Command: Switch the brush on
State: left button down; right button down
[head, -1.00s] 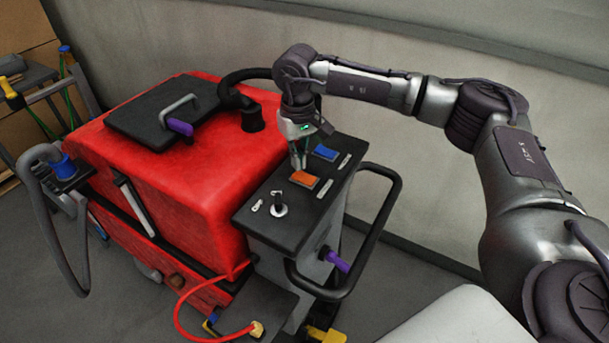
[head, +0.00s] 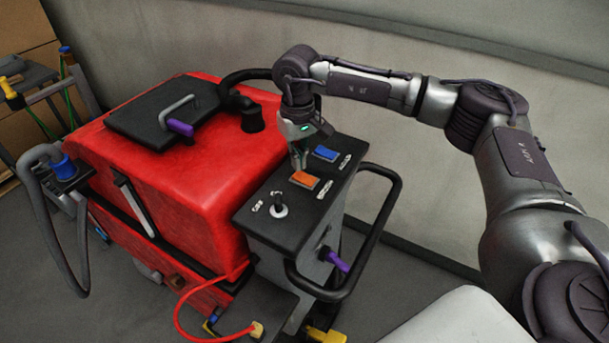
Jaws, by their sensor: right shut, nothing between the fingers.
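The red scrubber (head: 185,165) has a black control panel (head: 262,236) at its right end. On the panel are an orange rocker switch (head: 305,179), a blue rocker switch (head: 327,153) and a silver key switch (head: 279,209), with small white labels too small to read. My right gripper (head: 298,166) is shut and empty, pointing down at the panel just behind the orange switch. Whether its tips touch the switch or the panel I cannot tell. My left gripper is not in view.
A black handle loop (head: 392,205) sticks out on the panel's right side, with a purple lever (head: 336,260) below. A black lid (head: 165,118) with a grey handle lies on the tank. A grey hose (head: 50,235) hangs at the left. Grey floor is clear at the lower left.

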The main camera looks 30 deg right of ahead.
aim_at(299, 174)
jog(key=shift+f, duration=0.25)
jog(key=shift+f+b, duration=0.95)
dwell(0.4)
jog(key=shift+r, duration=0.1)
jog(key=shift+r+p, duration=1.85)
jog(key=shift+r, duration=1.65)
jog(key=shift+f, duration=0.1)
